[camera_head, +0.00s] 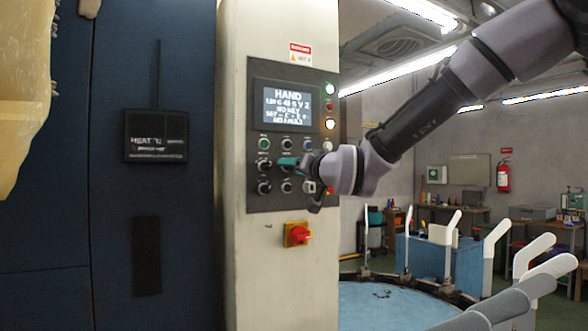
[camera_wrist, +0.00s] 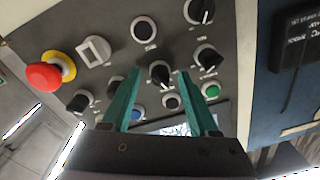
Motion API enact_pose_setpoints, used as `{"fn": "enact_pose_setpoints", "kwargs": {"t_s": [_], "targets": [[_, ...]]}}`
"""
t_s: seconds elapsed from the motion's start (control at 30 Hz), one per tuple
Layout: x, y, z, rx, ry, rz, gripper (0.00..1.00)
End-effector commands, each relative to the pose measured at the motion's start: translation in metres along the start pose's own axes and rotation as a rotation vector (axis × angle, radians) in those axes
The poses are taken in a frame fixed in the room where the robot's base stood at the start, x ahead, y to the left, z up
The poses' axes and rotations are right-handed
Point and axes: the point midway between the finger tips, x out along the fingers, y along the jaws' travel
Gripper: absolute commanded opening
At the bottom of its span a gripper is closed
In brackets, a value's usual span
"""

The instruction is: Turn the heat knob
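The control panel (camera_head: 292,112) on the cream column carries several black knobs and buttons, and their labels are too small to read. I cannot tell which knob is the heat knob. My gripper (camera_head: 281,162) reaches the panel from the right, its teal fingers at the middle row of controls. In the wrist view my gripper (camera_wrist: 160,74) is open, with one fingertip on each side of a black knob (camera_wrist: 160,73). Gaps show between fingers and knob. In the head view the gripper hides this knob. Other knobs (camera_wrist: 207,55) sit beside it, one left in the head view (camera_head: 264,165).
A lit screen (camera_head: 287,104) is above the gripper. A dark box with heat lettering (camera_head: 156,136) is on the blue door. White sock forms (camera_head: 497,250) stand around a blue round table at right.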

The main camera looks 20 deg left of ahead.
Motion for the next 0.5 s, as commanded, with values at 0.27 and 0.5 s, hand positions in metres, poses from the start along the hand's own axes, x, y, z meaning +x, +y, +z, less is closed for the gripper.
{"fn": "enact_pose_setpoints", "kwargs": {"t_s": [0.27,0.5], "targets": [[-0.001,0.000,0.000,0.000,0.000,0.000,0.59],[-0.030,0.000,-0.001,-0.003,0.000,0.000,0.59]]}}
